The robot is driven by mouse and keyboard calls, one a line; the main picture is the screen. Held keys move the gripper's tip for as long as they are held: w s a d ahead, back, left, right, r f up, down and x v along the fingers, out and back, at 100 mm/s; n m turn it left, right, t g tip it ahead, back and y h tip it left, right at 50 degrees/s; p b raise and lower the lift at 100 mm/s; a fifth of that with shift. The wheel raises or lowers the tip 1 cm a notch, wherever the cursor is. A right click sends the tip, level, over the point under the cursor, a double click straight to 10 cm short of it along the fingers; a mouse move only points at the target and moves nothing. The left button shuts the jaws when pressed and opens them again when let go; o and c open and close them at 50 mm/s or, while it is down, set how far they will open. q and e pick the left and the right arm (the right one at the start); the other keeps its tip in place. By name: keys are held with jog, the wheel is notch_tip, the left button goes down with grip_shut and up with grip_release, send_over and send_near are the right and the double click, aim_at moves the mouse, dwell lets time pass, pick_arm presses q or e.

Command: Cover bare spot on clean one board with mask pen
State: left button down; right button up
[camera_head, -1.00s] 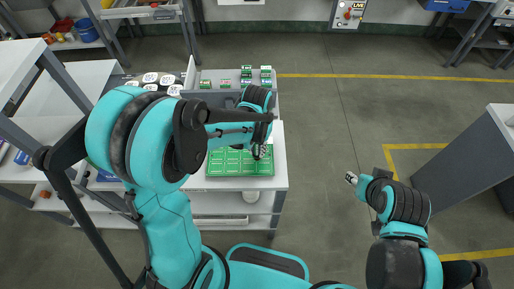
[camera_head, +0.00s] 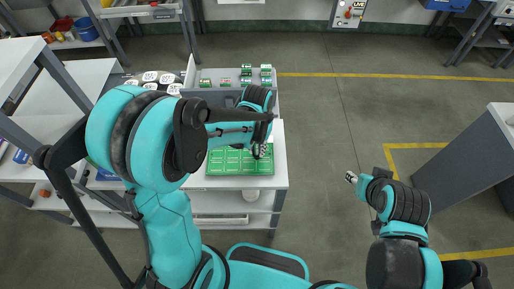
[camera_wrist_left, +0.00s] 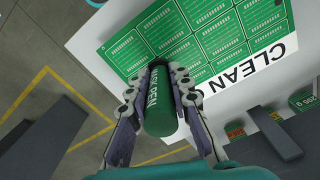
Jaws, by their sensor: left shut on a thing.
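The mask pen (camera_wrist_left: 160,105) is a dark green cylinder with white "MASK PEN" lettering in the left wrist view. My left gripper (camera_wrist_left: 163,75) is shut on it, with fingers on both sides. The pen's far end is over the edge of the green board panel (camera_wrist_left: 205,35), marked "CLEAN" on its white border; I cannot tell whether it touches. In the head view the panel (camera_head: 230,168) lies on the white bench, and my left gripper (camera_head: 262,150) is at its upper right. No bare spot can be made out. My right gripper (camera_head: 352,178) hangs over open floor, too small to read.
A grey bin row (camera_head: 215,84) with small green boards stands at the back of the bench (camera_head: 278,170). A grey cabinet (camera_head: 465,150) stands at far right; the floor between is clear.

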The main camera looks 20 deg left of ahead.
pick_arm(q)
jog(key=shift+f+b, duration=0.4)
dwell(1.3)
jog(key=shift+r, duration=0.1)
jog(key=shift+r+p, duration=2.65)
jog(key=shift+r, duration=0.85)
jog(key=shift+f, duration=0.1)
